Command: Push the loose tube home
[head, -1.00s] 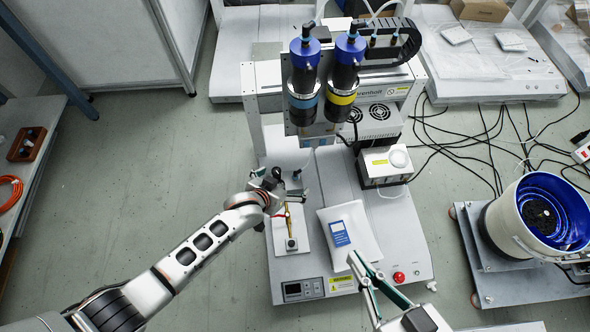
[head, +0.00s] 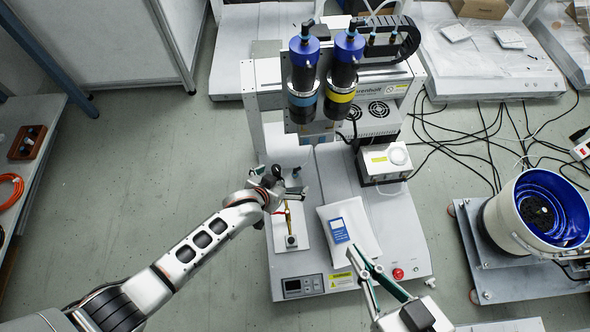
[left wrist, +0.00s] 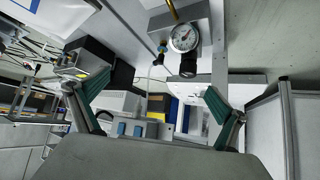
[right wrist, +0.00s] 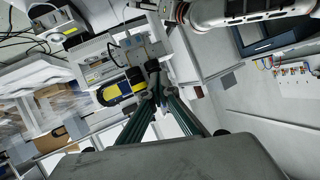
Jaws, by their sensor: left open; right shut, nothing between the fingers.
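In the left wrist view a thin pale tube (left wrist: 151,76) hangs from a small fitting (left wrist: 162,48) beside a round pressure gauge (left wrist: 184,38). I cannot tell how deep the tube sits in the fitting. My left gripper (left wrist: 155,90) is open, with the tube between its spread fingers but apart from them. In the head view my left gripper (head: 284,191) is over the left part of the machine base, by a brass-coloured stem (head: 288,216), and hides the fitting. My right gripper (head: 353,256) is shut and empty above the front of the base; its fingers meet in the right wrist view (right wrist: 158,88).
The screwdriver gantry with two dark spindles (head: 304,75) stands behind my left gripper. A white bag with a blue label (head: 360,225) lies on the base. A red button (head: 398,273) is at the front right. A blue-lined bowl feeder (head: 528,232) stands at the right.

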